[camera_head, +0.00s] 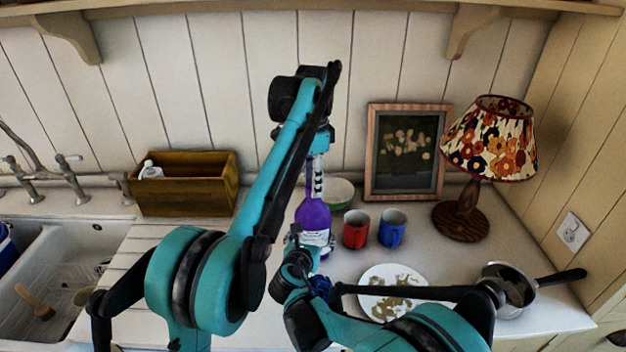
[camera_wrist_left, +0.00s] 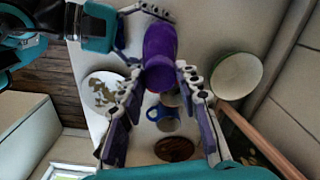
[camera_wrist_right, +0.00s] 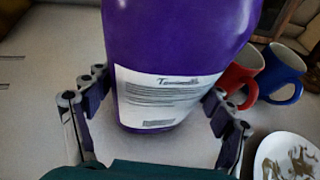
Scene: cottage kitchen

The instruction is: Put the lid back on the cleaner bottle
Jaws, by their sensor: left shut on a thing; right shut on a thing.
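The cleaner bottle (camera_head: 313,216) is purple with a white label and stands upright on the counter. My right gripper (camera_head: 312,240) is shut on its lower body; the right wrist view shows the fingers on both sides of the label (camera_wrist_right: 160,98). My left gripper (camera_head: 317,178) points down at the bottle's top. In the left wrist view its fingers close around a dark purple piece, the lid (camera_wrist_left: 158,76), directly over the bottle (camera_wrist_left: 160,42). The fingers partly hide the lid and neck, so I cannot tell if the lid is seated.
Right of the bottle are a red mug (camera_head: 356,229), a blue mug (camera_head: 392,229) and a plate (camera_head: 414,278). A green-rimmed bowl (camera_head: 340,192) is close behind. A lamp (camera_head: 461,218), picture frame (camera_head: 373,180) and pan (camera_head: 516,287) stand right; a wooden box (camera_head: 185,199) and sink are left.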

